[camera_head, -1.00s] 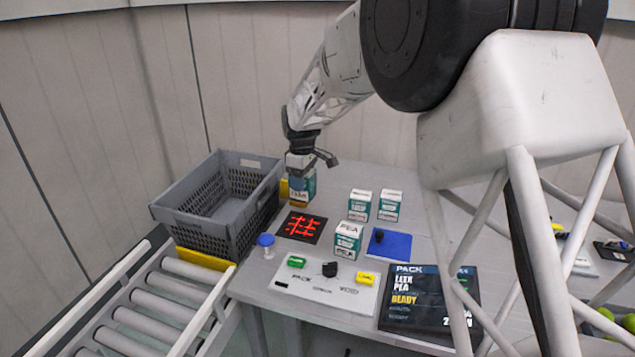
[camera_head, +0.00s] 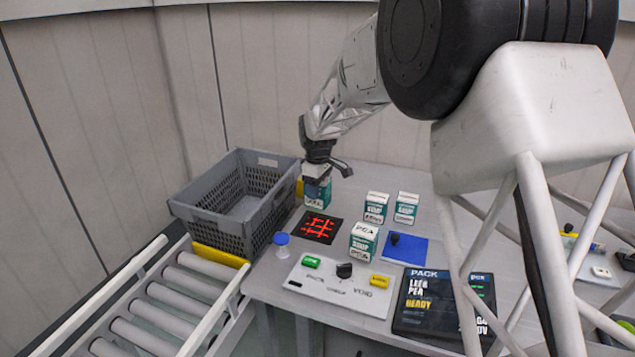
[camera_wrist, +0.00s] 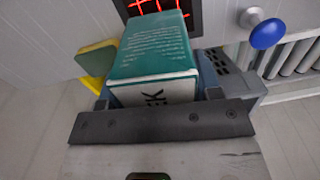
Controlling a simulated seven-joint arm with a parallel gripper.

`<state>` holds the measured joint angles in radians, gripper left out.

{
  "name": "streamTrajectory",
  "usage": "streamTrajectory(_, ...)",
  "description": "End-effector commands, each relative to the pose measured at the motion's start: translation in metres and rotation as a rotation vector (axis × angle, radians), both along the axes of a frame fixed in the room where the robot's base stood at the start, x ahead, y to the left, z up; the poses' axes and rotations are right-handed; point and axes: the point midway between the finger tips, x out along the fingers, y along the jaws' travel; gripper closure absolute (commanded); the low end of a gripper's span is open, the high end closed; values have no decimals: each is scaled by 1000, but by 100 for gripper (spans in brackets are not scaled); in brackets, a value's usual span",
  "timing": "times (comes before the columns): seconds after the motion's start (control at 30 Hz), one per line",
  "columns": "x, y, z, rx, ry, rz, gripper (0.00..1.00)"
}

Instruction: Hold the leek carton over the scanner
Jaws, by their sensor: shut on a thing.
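My gripper (camera_head: 317,184) is shut on the leek carton (camera_head: 319,197), a teal and white box. In the wrist view, the leek carton (camera_wrist: 152,62) sits between the fingers, with the letters "EK" showing on its white band. The scanner (camera_head: 319,228) is a black square with glowing red lines on the table. In the head view the carton appears just past the scanner's far edge; its height above the table is hard to tell. The scanner (camera_wrist: 185,14) is partly hidden behind the carton in the wrist view.
A grey crate (camera_head: 193,228) stands left of the scanner, beside a roller conveyor (camera_head: 150,333). A pea carton (camera_head: 363,242), two soup cartons (camera_head: 376,207) (camera_head: 407,208) and a blue mat (camera_head: 415,251) lie to the right. A blue-capped post (camera_head: 281,243), button panel (camera_head: 338,289) and screen (camera_head: 420,314) are nearer.

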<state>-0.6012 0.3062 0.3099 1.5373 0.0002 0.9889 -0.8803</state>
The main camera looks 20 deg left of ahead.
Motion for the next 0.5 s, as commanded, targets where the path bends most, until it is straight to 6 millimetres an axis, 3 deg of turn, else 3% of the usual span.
streamTrajectory(0.5,0,0,-46,0,0,0,74)
